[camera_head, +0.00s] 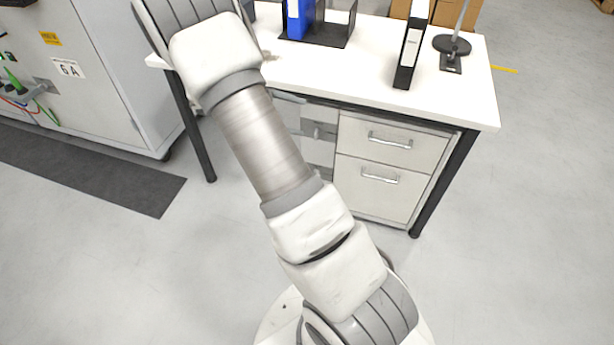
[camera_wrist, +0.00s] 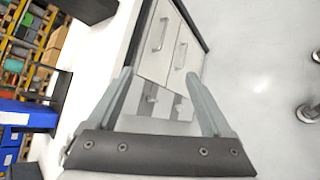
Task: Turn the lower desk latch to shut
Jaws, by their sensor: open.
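The white-topped desk (camera_head: 340,75) has a narrow grey latch column left of its drawers. One grey latch (camera_head: 318,133) shows there in the head view, partly beside my arm; I cannot tell which one it is. In the wrist view, which is turned sideways, two small latches show between my fingers: the upper latch (camera_wrist: 152,94) and the lower latch (camera_wrist: 178,107). Their exact turn is too small to read. My gripper (camera_wrist: 158,73) is open and empty, apart from the latches. It is outside the head view.
Two drawers with bar handles, the upper (camera_head: 390,140) and lower (camera_head: 380,178), are right of the latches. A black binder (camera_head: 408,55), a blue binder (camera_head: 297,18) and a lamp base (camera_head: 452,44) stand on the desk. A grey cabinet (camera_head: 110,90) stands left. Floor in front is clear.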

